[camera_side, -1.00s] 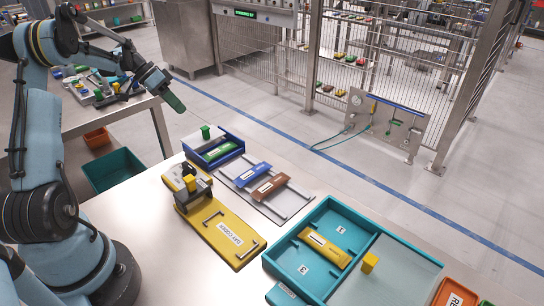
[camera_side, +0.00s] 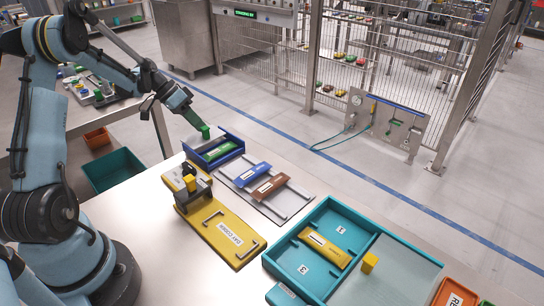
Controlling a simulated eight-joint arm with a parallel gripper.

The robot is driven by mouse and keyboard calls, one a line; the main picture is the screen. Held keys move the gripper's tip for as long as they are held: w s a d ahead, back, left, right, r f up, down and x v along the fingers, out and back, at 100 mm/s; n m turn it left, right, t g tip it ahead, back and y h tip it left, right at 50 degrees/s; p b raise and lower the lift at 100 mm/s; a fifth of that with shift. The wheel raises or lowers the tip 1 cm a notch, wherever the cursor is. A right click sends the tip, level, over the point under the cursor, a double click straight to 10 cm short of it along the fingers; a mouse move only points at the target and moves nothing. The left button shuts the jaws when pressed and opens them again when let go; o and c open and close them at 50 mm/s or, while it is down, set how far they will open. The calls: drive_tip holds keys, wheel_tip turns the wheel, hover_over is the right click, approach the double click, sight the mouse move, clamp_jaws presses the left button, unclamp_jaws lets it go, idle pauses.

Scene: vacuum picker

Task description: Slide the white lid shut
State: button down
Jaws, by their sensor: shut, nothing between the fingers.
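My gripper (camera_side: 197,122) is shut and empty, with its dark tip just above a small green block (camera_side: 205,132) at the back of a blue box (camera_side: 232,138). Whether it touches the block I cannot tell. A green labelled piece (camera_side: 218,152) lies in the blue box. No plainly white lid can be made out. A pale grey panel (camera_side: 405,265) covers the right part of a teal tray (camera_side: 312,222), with a yellow block (camera_side: 370,262) at its left edge. The tray's left part is open, showing a yellow labelled piece (camera_side: 325,250) and number labels.
A pale railed plate (camera_side: 290,205) holds a blue piece (camera_side: 251,177) and a brown piece (camera_side: 268,188). A yellow board (camera_side: 222,238) with a grey and yellow fixture (camera_side: 192,188) stands in front. An orange bin (camera_side: 455,295) is at lower right. The front-left table is bare.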

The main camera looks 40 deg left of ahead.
sight(207, 130)
drive_tip(key=d, duration=0.8)
drive_tip(key=shift+d, duration=0.2)
drive_tip(key=a, duration=0.4)
drive_tip(key=shift+a, duration=0.4)
drive_tip(key=v, duration=0.9)
drive_tip(key=d+r+n+y, duration=0.1)
drive_tip(key=d+r+y, duration=0.25)
drive_tip(key=d, duration=0.95)
drive_tip(key=s+d+t+y, duration=0.2)
drive_tip(key=s+d, duration=0.5)
drive_tip(key=d, duration=0.5)
drive_tip(key=shift+s+f, duration=0.3)
drive_tip(key=shift+f, duration=0.05)
drive_tip(key=shift+d, duration=0.1)
